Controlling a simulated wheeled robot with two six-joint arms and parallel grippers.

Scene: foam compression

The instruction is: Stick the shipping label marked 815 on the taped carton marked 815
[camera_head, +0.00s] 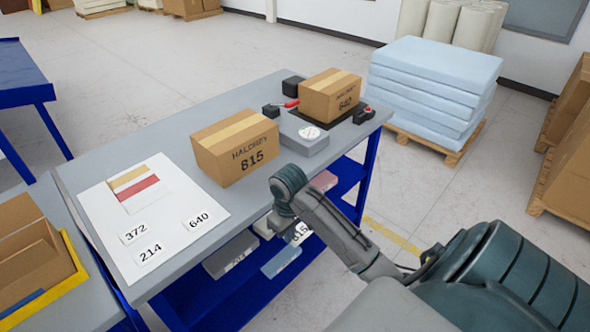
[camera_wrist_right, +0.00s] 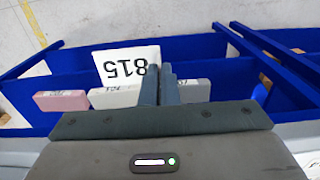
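The taped carton marked 815 (camera_head: 232,163) stands on the grey workbench, its printed side facing front right and tan tape along its top. My right gripper (camera_head: 290,222) is in front of the bench's front edge, to the right of this carton and apart from it. In the right wrist view its fingers (camera_wrist_right: 160,84) are close together on the edge of the white label marked 815 (camera_wrist_right: 124,63). The label reads upside down there. In the head view only part of the label (camera_head: 301,234) shows below the gripper. My left gripper is out of view.
A white sheet (camera_head: 189,233) holds labels 372 (camera_head: 133,233), 214 (camera_head: 149,252) and 640 (camera_head: 199,220). Behind carton 815 are a grey device (camera_head: 303,140) and a carton marked 640 (camera_head: 329,96). Blue shelves (camera_head: 215,300) lie below the bench top.

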